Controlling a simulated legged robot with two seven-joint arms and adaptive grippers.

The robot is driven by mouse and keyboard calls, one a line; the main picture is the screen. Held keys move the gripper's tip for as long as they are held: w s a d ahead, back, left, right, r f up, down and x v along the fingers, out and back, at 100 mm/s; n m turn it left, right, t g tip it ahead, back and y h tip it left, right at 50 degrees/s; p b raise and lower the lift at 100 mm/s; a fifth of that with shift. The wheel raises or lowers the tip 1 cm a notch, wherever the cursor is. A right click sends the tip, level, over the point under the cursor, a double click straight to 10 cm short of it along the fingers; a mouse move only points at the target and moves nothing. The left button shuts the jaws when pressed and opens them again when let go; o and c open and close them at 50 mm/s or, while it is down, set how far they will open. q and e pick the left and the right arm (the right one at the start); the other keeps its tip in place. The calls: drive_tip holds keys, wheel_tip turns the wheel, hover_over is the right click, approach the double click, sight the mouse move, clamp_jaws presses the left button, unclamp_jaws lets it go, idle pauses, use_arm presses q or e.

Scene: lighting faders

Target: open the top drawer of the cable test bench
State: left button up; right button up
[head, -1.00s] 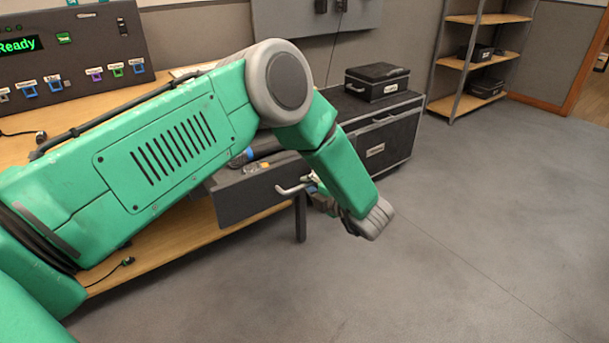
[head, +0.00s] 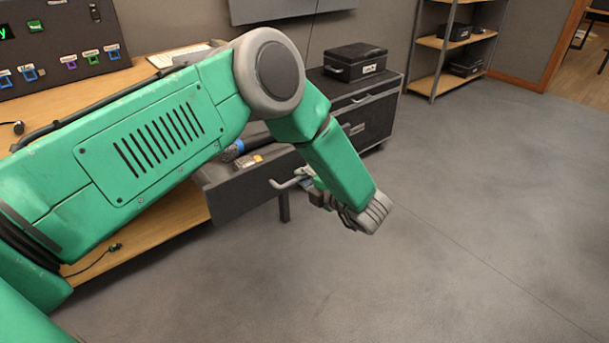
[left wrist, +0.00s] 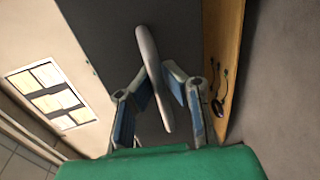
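The cable test bench (head: 150,225) has a wooden top and lower shelf, with a dark grey drawer (head: 240,195) pulled out on its right side. Inside the drawer I see a blue item and a small orange-marked item. A pale bar handle (head: 288,183) stands out from the drawer front. My left gripper (head: 312,188) is at this handle, partly hidden by my forearm. In the left wrist view, the handle (left wrist: 148,60) runs between the fingers of the gripper (left wrist: 158,85), which close on it from both sides. My right gripper is not in view.
A black cabinet (head: 385,115) with a black case (head: 356,62) on top stands behind the drawer. A shelf rack (head: 455,45) stands farther back. A cable (head: 95,258) lies on the lower shelf. The floor (head: 470,220) at right is clear.

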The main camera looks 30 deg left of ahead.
use_arm(q)
drive_tip(key=o, duration=0.4)
drive_tip(key=shift+a+f, duration=0.15)
drive_tip(key=shift+a, duration=0.1)
drive_tip(key=shift+d, duration=0.1)
drive_tip(key=v, duration=1.1)
drive_tip(key=shift+s+d, duration=0.15)
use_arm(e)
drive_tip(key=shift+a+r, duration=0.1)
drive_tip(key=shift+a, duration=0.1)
